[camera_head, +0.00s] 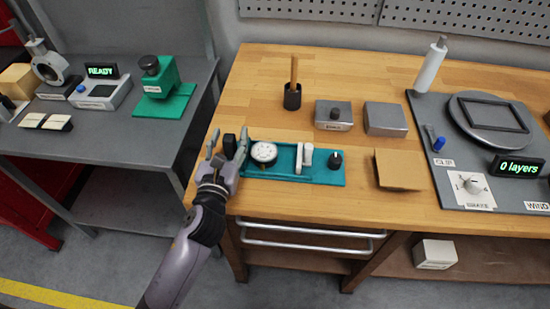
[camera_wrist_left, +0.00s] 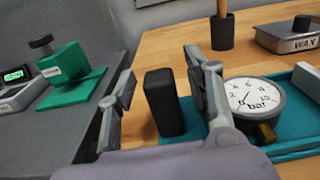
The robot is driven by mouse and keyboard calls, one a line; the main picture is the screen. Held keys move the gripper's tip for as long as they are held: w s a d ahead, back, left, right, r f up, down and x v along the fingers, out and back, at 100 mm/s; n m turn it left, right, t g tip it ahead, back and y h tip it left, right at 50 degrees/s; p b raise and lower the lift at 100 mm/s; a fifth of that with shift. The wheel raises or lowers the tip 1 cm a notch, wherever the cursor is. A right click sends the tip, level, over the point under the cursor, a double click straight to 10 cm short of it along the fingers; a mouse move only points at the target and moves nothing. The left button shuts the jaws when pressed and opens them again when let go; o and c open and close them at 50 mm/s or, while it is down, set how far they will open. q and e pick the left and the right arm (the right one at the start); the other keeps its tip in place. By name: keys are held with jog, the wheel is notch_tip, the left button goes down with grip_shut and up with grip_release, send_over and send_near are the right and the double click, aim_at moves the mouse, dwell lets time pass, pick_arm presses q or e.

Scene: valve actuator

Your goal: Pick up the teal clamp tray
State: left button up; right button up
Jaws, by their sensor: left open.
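The teal clamp tray (camera_head: 321,177) lies at the left front of the wooden workbench. It carries a round pressure gauge (camera_head: 264,153), a white clamp piece (camera_head: 304,158), a black knob (camera_head: 335,160) and a black upright block (camera_head: 230,146) at its left end. My left gripper (camera_head: 227,148) is open at the tray's left end, with its fingers on either side of the black block. In the left wrist view the block (camera_wrist_left: 164,103) stands between the fingers, with gaps visible on both sides. The tray (camera_wrist_left: 297,139) extends to the right there. My right gripper is not in view.
A black cup with a wooden stick (camera_head: 292,95), two grey tins (camera_head: 385,118) and a tan pad (camera_head: 400,169) are nearby. A winding station (camera_head: 440,130) is at the right. A grey table (camera_head: 110,125) with a green fixture (camera_head: 163,90) is at the left, across a gap.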

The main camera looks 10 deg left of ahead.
pick_arm(q)
grip_shut()
dwell(0.5)
jog(key=shift+r, duration=0.1)
